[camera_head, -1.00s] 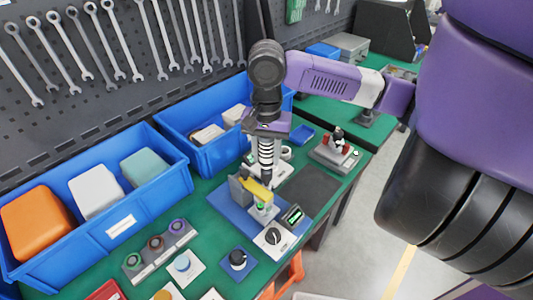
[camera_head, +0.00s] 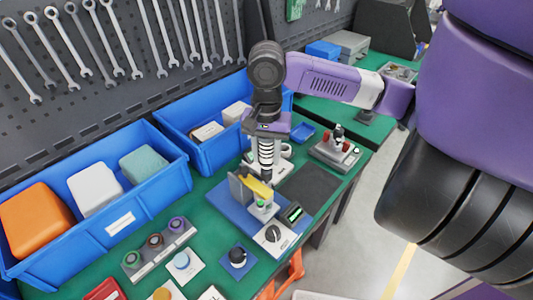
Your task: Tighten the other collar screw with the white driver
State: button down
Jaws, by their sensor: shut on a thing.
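My gripper (camera_head: 266,133) points down over the test fixture and is shut on a white and black ribbed upright piece, which looks like the white driver (camera_head: 266,155). The driver's lower end is close above or behind the yellow clamp arm (camera_head: 258,188) of the fixture; I cannot tell whether it touches anything. The fixture has a grey upright block (camera_head: 237,187), a white part with a green top (camera_head: 262,204) and a blue base plate (camera_head: 232,212). The collar and its screws are too small or hidden to make out.
Two blue bins (camera_head: 120,222) with blocks stand along the back under a tool board. A grey device with red parts (camera_head: 337,148) stands at right.

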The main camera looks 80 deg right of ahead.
aim_at(266, 145)
jog(key=shift+f, duration=0.35)
jog(key=shift+f+p, duration=0.45)
jog(key=shift+p, duration=0.05)
dwell(3.6)
jog(key=shift+r, duration=0.15)
jog(key=shift+r+p, duration=2.4)
jog(key=shift+p, duration=0.05)
jog(key=shift+f, duration=0.1)
